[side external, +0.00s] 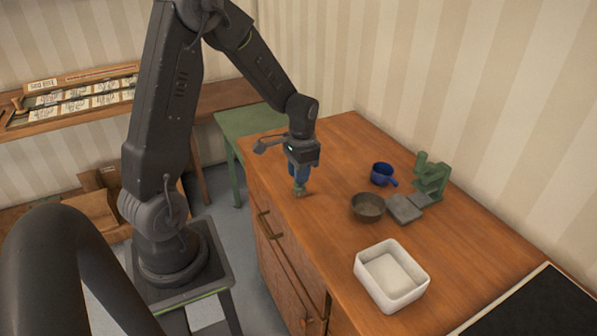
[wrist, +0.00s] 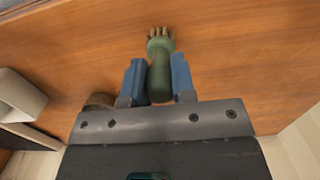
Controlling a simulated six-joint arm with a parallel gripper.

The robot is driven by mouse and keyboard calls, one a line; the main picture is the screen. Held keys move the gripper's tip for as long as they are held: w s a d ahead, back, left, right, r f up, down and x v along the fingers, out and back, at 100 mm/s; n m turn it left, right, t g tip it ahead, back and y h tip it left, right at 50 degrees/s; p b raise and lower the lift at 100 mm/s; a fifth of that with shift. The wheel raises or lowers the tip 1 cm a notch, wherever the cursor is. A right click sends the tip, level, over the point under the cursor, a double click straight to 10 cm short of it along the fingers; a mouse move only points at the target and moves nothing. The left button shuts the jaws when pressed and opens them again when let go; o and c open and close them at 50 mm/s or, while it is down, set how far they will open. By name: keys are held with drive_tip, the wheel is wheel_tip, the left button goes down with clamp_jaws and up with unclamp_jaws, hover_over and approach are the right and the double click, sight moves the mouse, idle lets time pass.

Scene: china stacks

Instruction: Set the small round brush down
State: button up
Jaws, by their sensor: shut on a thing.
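The small round brush is green with a ring of pale bristles; in the wrist view the brush (wrist: 160,62) sits between the two blue fingers of my gripper (wrist: 160,80). In the side view my gripper (side external: 299,176) is low over the left part of the wooden cabinet top, fingers pointing down. The brush (side external: 299,192) shows just below the fingertips, bristles down, at or very near the wood. I cannot tell whether the bristles touch it. My gripper is shut on the brush.
On the cabinet top (side external: 335,150) stand a brown bowl (side external: 368,208), a blue cup with a handle (side external: 382,175), grey blocks (side external: 405,208), a green stand (side external: 432,178) and a white tub (side external: 392,297). The wood around my gripper is clear. The cabinet's front edge lies to its left.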

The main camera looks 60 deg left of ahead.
drive_tip(key=shift+f, duration=0.15)
drive_tip(key=o, duration=0.9)
drive_tip(key=r, duration=1.2)
drive_tip(key=shift+w, duration=0.4)
drive_tip(key=s+d+r+t, duration=0.3)
drive_tip(key=s+d, duration=0.3)
drive_tip(key=d, duration=0.2)
drive_tip(key=s+d+r+t, duration=0.3)
drive_tip(key=s+d+r, duration=0.1)
drive_tip(key=s+d, duration=0.3)
drive_tip(key=shift+s+d+r, duration=0.2)
drive_tip(key=shift+d+r, duration=0.2)
drive_tip(key=shift+d, duration=0.55)
